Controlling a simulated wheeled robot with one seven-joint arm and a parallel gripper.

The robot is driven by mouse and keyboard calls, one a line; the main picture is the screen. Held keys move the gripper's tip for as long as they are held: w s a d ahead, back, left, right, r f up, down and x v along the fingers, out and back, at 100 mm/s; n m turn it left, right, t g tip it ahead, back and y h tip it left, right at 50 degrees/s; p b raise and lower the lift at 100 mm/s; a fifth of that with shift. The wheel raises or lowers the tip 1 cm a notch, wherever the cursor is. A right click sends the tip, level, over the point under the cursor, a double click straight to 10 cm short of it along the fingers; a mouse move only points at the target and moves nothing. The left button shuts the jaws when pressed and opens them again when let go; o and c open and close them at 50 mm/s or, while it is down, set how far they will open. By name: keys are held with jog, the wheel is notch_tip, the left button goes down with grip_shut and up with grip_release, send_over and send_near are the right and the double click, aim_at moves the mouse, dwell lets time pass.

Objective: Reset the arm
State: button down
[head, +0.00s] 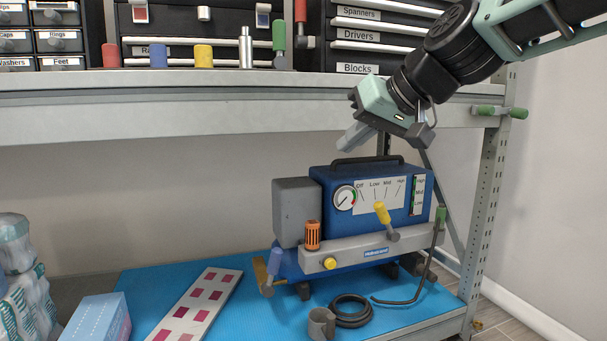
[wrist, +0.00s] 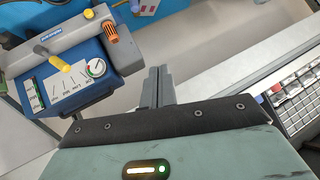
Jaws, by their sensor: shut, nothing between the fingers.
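My gripper (head: 357,138) is in the upper right of the head view, reaching in from the right, tilted down to the left. It is in front of the upper shelf's edge and above the blue machine (head: 330,186). Its fingers are together and hold nothing. In the wrist view the closed fingers (wrist: 158,86) point up the picture, with the blue machine to their left. The machine has a dial gauge, a yellow lever (head: 383,213) and an orange knob (head: 312,236). My gripper appears apart from the machine.
The upper shelf (head: 200,122) carries labelled drawers and several coloured-handled items. On the lower shelf's blue mat (head: 256,318) are a card with pink squares (head: 203,300), a tissue box (head: 97,320), a grey cup (head: 321,323) and a black hose coil (head: 351,311). A rack post (head: 490,190) stands at right.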

jog(key=s+a+f+n+g+h+p, duration=0.1)
jog(key=s+f+n+g+h+p, duration=0.2)
jog(key=s+f, duration=1.1)
jog(key=s+d+f+g+h, duration=0.2)
jog(key=s+d+f, duration=0.25)
jog(key=s, duration=0.35)
jog(key=s+d+f+g+h, duration=0.25)
jog(key=s+f, duration=0.25)
jog(key=s, duration=0.3)
notch_tip(320, 180, up, 38)
jog(key=p, duration=3.8)
jog(key=shift+w+f+y, duration=0.2)
jog(key=shift+w+y, duration=0.15)
jog(key=shift+y, duration=0.1)
jog(key=shift+d, duration=0.1)
